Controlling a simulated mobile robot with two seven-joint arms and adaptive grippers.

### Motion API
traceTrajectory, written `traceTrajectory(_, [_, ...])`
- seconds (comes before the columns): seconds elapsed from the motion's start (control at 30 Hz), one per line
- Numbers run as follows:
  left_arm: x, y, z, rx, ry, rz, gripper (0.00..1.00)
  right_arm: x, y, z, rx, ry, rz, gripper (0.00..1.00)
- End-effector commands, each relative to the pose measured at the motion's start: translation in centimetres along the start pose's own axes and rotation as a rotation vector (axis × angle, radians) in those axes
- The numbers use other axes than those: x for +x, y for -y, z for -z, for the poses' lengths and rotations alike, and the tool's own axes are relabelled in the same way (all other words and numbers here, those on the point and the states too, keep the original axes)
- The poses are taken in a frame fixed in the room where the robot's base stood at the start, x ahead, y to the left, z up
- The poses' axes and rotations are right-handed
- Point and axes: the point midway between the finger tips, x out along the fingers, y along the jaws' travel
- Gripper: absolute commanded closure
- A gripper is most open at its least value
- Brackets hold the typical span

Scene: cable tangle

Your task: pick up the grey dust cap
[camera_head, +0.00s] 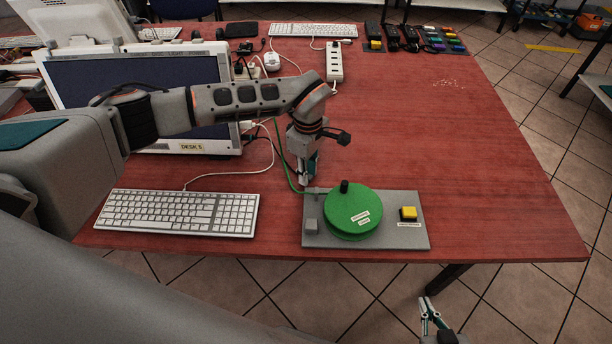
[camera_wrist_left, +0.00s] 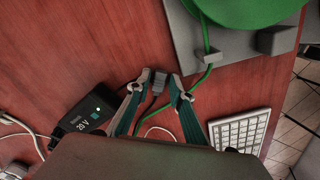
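A small dark grey piece, which I take to be the grey dust cap (camera_wrist_left: 158,82), sits between the fingertips of my left gripper (camera_wrist_left: 160,78) in the left wrist view. In the head view my left gripper (camera_head: 305,181) points down just behind the grey base plate; the cap cannot be made out there. Whether the cap touches the table is unclear. My right gripper (camera_head: 426,299) hangs in front of the table, over the floor, with its fingertips close together and nothing visible between them.
The grey plate (camera_head: 391,239) carries a green reel (camera_head: 350,212), a grey block (camera_head: 311,227) and a yellow button (camera_head: 408,213). A green cable (camera_head: 282,160) runs close behind. A keyboard (camera_head: 178,213), laptop and black 20 V adapter (camera_wrist_left: 82,117) are nearby. The table's right side is clear.

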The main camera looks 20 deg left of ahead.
Motion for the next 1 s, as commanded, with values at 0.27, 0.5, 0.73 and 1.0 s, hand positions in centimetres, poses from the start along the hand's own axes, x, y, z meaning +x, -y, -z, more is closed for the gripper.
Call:
traceTrajectory(0.27, [0.0, 0.0, 0.0, 0.000, 0.000, 0.000, 0.94, 0.0, -0.1, 0.3, 0.000, -0.006, -0.001, 1.00])
traceTrajectory(0.5, [0.0, 0.0, 0.0, 0.000, -0.001, 0.000, 0.97, 0.0, 0.0, 0.1, 0.000, -0.002, 0.000, 1.00])
traceTrajectory(0.73, [-0.3, -0.1, 0.1, 0.000, -0.001, -0.002, 0.97, 0.0, 0.0, -0.2, 0.000, 0.003, 0.001, 1.00])
traceTrajectory(1.0, [-3.3, -0.1, 0.1, -0.001, -0.002, -0.004, 0.97, 0.0, 0.0, -0.2, 0.000, 0.004, 0.001, 1.00])
